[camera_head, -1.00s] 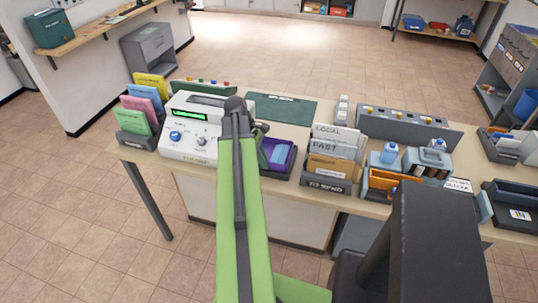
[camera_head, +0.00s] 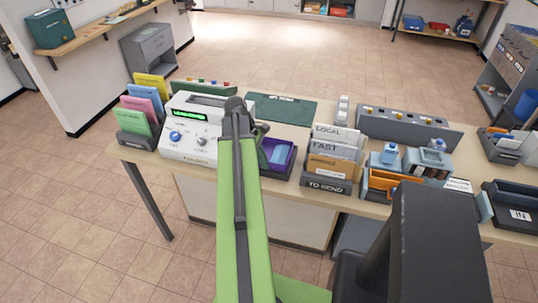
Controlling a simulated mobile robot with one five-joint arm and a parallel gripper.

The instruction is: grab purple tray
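The purple tray (camera_head: 285,165) sits on the desk, right of the white machine and left of the letter holder. A lighter violet-blue item shows inside it. Its left part is hidden behind my green arm. My gripper (camera_head: 250,127) is at the far end of the arm, over the desk by the tray's left rear side. Only a small dark part of it shows, and its fingers are mostly hidden by the arm, so I cannot tell whether it is open or touching the tray.
The white machine (camera_head: 190,130) with a green display stands close left of the arm. The "TO SEND" letter holder (camera_head: 327,186) stands close right of the tray. A green mat (camera_head: 282,109) lies flat behind. An orange-handled caddy (camera_head: 385,183) and an "IN" tray (camera_head: 519,214) are farther right.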

